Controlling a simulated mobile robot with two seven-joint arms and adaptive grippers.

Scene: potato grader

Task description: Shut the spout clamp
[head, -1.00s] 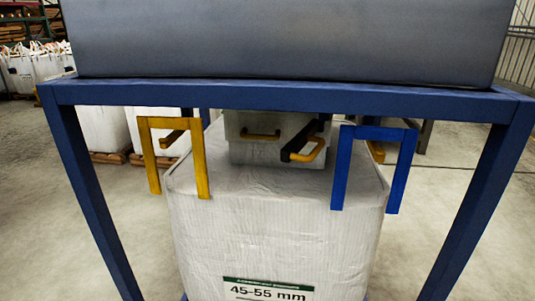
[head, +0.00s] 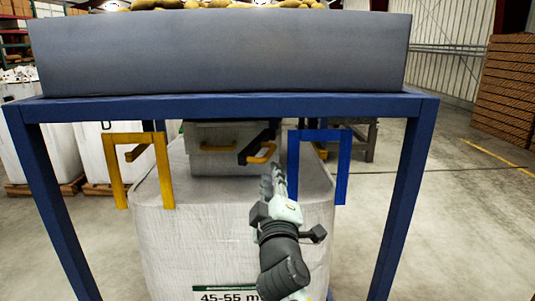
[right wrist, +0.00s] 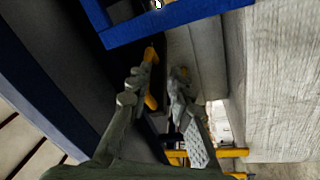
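The spout clamp's lever, a black arm (head: 252,147) with a yellow grip (head: 264,153), sticks out at the right of the grey spout box (head: 205,135) under the hopper. A fixed-looking yellow handle (head: 218,148) is on the box front. My right gripper (head: 273,176) is just below and in front of the yellow grip. In the right wrist view the gripper (right wrist: 160,78) is open, fingers apart. The yellow grip (right wrist: 151,82) shows close beside its left finger; whether they touch is unclear. My left gripper is not in view.
A white big bag (head: 235,225) labelled 45-55 mm stands under the spout. A yellow bracket (head: 110,165) hangs at left and a blue bracket (head: 343,165) at right, close to my right gripper. A blue frame (head: 230,107) carries the grey hopper (head: 220,50), with potatoes above.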

